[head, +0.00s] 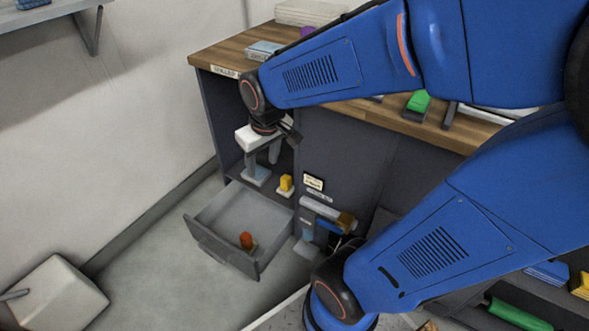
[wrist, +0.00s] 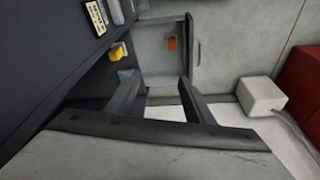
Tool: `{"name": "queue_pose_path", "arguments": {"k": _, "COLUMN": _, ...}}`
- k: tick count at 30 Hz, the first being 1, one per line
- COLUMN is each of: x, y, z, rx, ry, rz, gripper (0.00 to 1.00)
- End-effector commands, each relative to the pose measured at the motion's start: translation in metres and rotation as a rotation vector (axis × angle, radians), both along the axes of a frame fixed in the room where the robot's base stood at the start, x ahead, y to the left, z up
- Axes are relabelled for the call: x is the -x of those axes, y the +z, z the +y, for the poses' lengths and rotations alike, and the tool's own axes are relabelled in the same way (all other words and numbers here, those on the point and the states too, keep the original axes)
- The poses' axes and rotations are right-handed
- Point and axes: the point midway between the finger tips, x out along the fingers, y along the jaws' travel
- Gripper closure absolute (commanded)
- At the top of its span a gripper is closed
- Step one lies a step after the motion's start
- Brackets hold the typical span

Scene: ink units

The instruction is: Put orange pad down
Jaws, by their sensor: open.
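The orange pad (head: 246,240) is in the open grey drawer (head: 208,205), near its front wall. The pad also shows in the wrist view (wrist: 171,43), in the upper middle. My gripper (head: 263,165) is open and empty, in front of the open compartment of the dark cabinet, above and behind the drawer. In the wrist view its two fingers (wrist: 156,92) are spread apart, with the drawer and pad beyond them. The gripper is apart from the pad.
A yellow block (head: 286,184) and a pale blue block (head: 258,175) stand in the cabinet by the drawer. The wooden counter (head: 212,52) is above. A white box (head: 56,296) sits on the floor at left. Open floor (head: 165,262) lies left of the drawer.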

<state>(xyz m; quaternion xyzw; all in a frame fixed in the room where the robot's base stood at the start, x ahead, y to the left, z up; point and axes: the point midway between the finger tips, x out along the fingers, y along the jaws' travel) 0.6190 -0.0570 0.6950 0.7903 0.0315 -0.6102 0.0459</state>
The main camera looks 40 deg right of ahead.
Motion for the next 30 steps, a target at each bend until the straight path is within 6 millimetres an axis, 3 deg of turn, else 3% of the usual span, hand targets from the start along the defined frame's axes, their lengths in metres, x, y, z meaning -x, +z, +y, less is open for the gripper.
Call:
{"name": "queue_pose_path", "arguments": {"k": 7, "x": 0.046, "y": 0.034, "z": -0.006, "rx": -0.016, "ry": -0.040, "rz": -0.064, "gripper": 0.52}}
{"name": "queue_pose_path", "arguments": {"k": 18, "x": 0.111, "y": 0.062, "z": -0.012, "rx": -0.035, "ry": -0.087, "rz": -0.141, "gripper": 0.52}}
{"name": "queue_pose_path", "arguments": {"k": 24, "x": 0.128, "y": 0.066, "z": -0.013, "rx": -0.041, "ry": -0.099, "rz": -0.157, "gripper": 0.52}}
{"name": "queue_pose_path", "arguments": {"k": 30, "x": 0.130, "y": 0.066, "z": -0.013, "rx": -0.041, "ry": -0.101, "rz": -0.158, "gripper": 0.52}}
